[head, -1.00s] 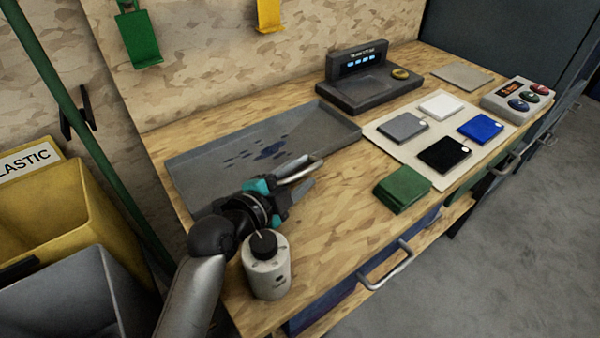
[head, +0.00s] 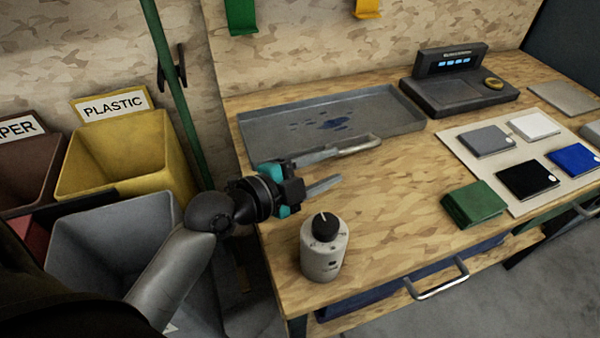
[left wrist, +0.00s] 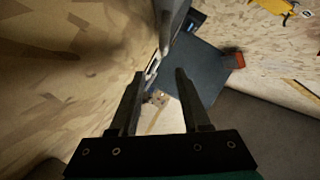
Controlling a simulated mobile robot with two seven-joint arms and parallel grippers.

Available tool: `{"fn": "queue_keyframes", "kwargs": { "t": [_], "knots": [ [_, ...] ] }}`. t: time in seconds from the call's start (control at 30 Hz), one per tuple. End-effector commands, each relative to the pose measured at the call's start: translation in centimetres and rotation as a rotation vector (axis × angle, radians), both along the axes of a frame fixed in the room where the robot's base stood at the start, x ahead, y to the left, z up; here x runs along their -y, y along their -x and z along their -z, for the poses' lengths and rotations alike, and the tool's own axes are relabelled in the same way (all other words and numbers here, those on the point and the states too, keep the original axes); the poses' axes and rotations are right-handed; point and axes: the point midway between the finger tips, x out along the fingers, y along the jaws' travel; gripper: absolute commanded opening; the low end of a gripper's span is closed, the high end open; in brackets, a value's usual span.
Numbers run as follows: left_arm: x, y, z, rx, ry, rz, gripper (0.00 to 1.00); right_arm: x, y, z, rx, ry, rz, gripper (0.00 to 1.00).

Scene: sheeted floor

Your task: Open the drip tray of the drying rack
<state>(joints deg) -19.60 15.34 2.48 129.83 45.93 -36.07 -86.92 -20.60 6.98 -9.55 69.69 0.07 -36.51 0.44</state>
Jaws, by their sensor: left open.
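A shallow grey metal tray (head: 395,108) with dark wet-looking marks on its floor lies on the wooden bench against the back wall. A silver bar handle (head: 368,145) is at its front side. A drying rack cannot be made out. My left gripper (head: 334,168) is open at the tray's front edge, one finger close beside the handle and the other nearer the bench front. In the left wrist view my left gripper (left wrist: 160,73) shows two parted fingers, with a shiny metal piece near the left fingertip; contact cannot be told. My right gripper is not in view.
A white canister with a black knob (head: 324,250) stands just in front of my left gripper. A green block (head: 473,204), a pale board (head: 457,140) with several coloured squares and a dark scale-like device (head: 455,88) are to the right. Bins (head: 130,152) stand left of the bench.

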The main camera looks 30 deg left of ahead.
Motion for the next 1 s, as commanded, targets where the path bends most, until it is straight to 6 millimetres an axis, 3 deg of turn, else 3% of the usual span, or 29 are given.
{"fn": "queue_keyframes", "kwargs": {
  "t": [0.2, 0.4, 1.0],
  "knots": [
    [-1.4, 3.0, -0.6, -0.003, -0.003, 0.002, 0.47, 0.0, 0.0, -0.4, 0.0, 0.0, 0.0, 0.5],
    [-2.2, 4.6, -1.1, -0.002, -0.001, 0.001, 0.47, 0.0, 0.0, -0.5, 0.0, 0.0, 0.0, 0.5],
    [-2.7, 5.1, -1.3, 0.008, -0.023, -0.003, 0.47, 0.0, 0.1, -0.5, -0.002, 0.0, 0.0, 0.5]
  ]
}}
